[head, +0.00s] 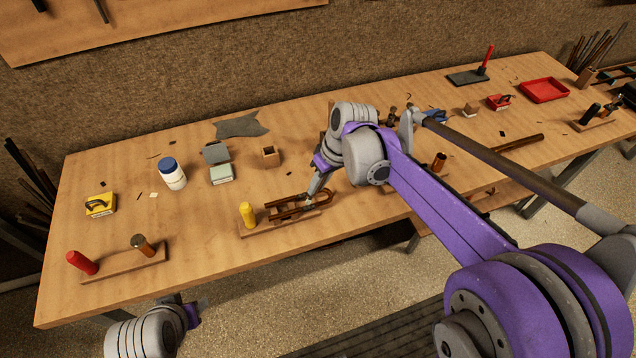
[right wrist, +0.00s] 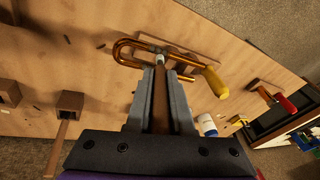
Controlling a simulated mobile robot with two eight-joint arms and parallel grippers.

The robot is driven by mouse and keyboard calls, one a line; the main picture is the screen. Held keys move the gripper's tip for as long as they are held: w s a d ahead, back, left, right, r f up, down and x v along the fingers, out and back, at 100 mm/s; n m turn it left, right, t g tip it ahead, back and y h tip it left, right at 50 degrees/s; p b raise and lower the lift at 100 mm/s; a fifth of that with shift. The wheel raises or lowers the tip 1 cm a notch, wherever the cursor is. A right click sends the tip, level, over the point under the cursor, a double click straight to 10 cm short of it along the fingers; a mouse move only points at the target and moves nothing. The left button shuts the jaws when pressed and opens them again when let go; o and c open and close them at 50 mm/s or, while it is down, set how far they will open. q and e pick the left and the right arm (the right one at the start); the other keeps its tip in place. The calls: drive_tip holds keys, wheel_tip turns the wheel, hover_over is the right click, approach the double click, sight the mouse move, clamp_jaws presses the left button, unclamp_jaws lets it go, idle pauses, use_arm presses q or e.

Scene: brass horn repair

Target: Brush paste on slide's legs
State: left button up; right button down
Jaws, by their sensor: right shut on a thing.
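The brass slide (head: 284,211), a U-shaped tube with two legs, lies at a wooden block (head: 262,229) with a yellow handle (head: 247,214) near the table's front edge. My right gripper (head: 318,188) is above the slide's right part. In the right wrist view it is shut on a brown-handled brush (right wrist: 161,98), whose pale tip is at the slide's tube (right wrist: 135,63); I cannot tell if they touch. No paste shows clearly on the legs. My left gripper (head: 196,312) is low at the table's front edge, partly seen, with its jaws unclear.
A white jar with a blue lid (head: 173,176), an open box (head: 216,153), a pale green block (head: 221,174) and a small wooden box (head: 270,157) stand behind the slide.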

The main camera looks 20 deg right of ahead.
use_arm(q)
drive_tip(key=shift+s+f+b, duration=0.2)
drive_tip(key=shift+f+b, duration=0.15)
drive_tip(key=shift+f, duration=0.1)
use_arm(e)
drive_tip(key=shift+f, duration=0.65)
idle(1.0)
drive_tip(key=shift+r+p, duration=1.9)
drive_tip(key=shift+r, duration=1.7)
use_arm(q)
drive_tip(key=r, duration=0.1)
drive_tip(key=w+r, duration=0.1)
drive_tip(key=r, duration=0.1)
drive_tip(key=w+r, duration=0.1)
drive_tip(key=r, duration=0.1)
drive_tip(key=shift+w+r, duration=0.1)
drive_tip(key=shift+r, duration=0.05)
use_arm(e)
drive_tip(key=shift+s, duration=0.1)
